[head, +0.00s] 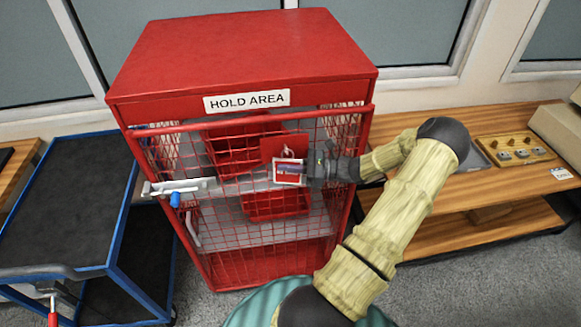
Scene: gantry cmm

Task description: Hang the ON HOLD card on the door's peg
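The red cage cabinet (240,57) stands in the middle of the head view, with a red mesh door (262,244) at its front. A small red plate (270,148) sits on the door. The card (289,179), red and white, is upright in front of the door, just below this plate. A pale loop (287,151) shows at its top, over the plate. My gripper (301,170) reaches in from the right, and its fingers appear shut on the card. The peg is too small or hidden to make out, so I cannot tell whether the loop is around it. The card's lettering is unreadable.
A grey latch bar (180,186) with a blue handle (175,199) crosses the door's left side. Red bins (233,150) stand inside the cage. A blue-framed cart (60,200) is at left. A wooden bench (505,190) with a block of knobs (516,149) is at right.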

